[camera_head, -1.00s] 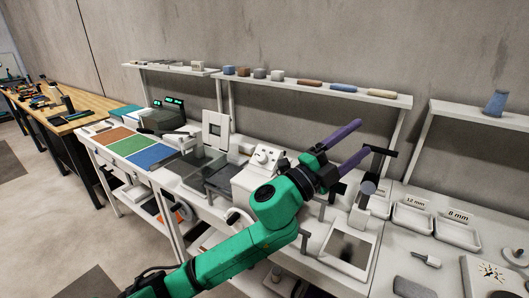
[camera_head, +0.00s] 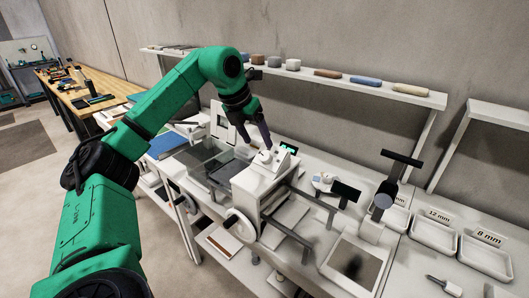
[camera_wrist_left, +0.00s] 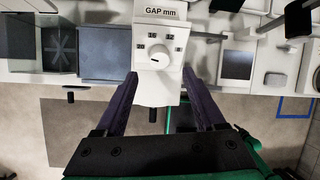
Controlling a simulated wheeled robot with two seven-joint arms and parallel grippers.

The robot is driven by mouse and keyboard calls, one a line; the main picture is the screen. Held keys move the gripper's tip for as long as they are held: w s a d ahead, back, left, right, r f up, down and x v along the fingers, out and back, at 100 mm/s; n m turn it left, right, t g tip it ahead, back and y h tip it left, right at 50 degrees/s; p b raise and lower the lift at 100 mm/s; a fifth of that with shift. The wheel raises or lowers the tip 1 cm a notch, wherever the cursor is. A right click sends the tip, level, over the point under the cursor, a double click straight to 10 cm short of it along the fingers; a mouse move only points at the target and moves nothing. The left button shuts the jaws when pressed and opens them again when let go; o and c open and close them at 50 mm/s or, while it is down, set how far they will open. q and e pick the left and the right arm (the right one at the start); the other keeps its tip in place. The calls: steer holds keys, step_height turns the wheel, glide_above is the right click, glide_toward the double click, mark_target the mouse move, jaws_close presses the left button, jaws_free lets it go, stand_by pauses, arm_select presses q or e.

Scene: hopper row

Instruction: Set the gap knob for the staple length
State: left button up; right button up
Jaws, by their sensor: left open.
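The gap knob (camera_wrist_left: 159,54) is a round white knob on a white dial face marked "GAP mm" (camera_wrist_left: 162,12), with small number labels around it. In the head view the knob (camera_head: 265,156) sits on top of the white machine housing (camera_head: 262,185) and looks small. My left gripper (camera_head: 258,144) comes down from above, close to the knob. In the left wrist view its two purple fingers (camera_wrist_left: 160,74) are open and lie on either side of the white housing, with nothing between them gripped. Whether they touch it I cannot tell. My right gripper is not in view.
A handwheel (camera_head: 240,225) stands at the housing's front left, and dark rails (camera_head: 290,235) run out to its right. A black-handled post (camera_head: 385,190) stands farther right. Trays labelled 12 mm (camera_head: 434,238) and 8 mm (camera_head: 487,262) sit beyond it. A shelf (camera_head: 320,80) runs behind.

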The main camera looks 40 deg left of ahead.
mark_target(264, 155)
arm_select(q)
steer(key=p+x, duration=0.1)
steer(key=x, duration=0.5)
steer(key=shift+a, duration=0.15)
steer(key=shift+w+f, duration=0.25)
steer(key=shift+f, duration=0.2)
jaws_close()
